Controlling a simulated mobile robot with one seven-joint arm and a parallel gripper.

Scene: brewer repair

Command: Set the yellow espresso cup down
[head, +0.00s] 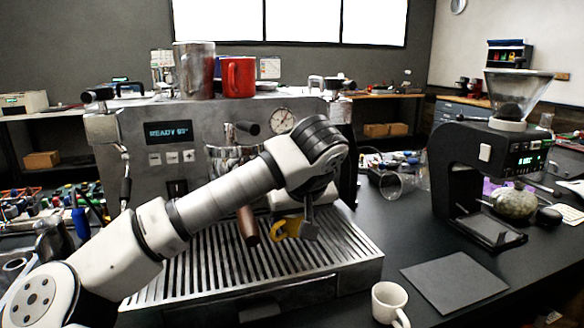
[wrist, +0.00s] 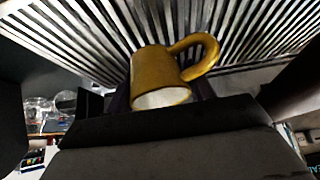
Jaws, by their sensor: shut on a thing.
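The yellow espresso cup (head: 285,228) is partly hidden behind my gripper (head: 300,226) in the head view. In the wrist view the cup (wrist: 160,75) sits between the dark fingers of my gripper (wrist: 158,97), which is shut on it. Its handle points to the upper right there, and its pale inside shows at the lower end. The cup is over the slatted metal drip tray (head: 345,262) of the espresso machine. I cannot tell whether it touches the slats.
The espresso machine (head: 165,155) stands behind the tray, with a portafilter handle (head: 247,226) left of the cup. A white cup (head: 389,303) and a dark square mat (head: 454,283) lie to the right. The black grinder (head: 460,165) stands beyond. A red mug (head: 238,78) stands on the machine.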

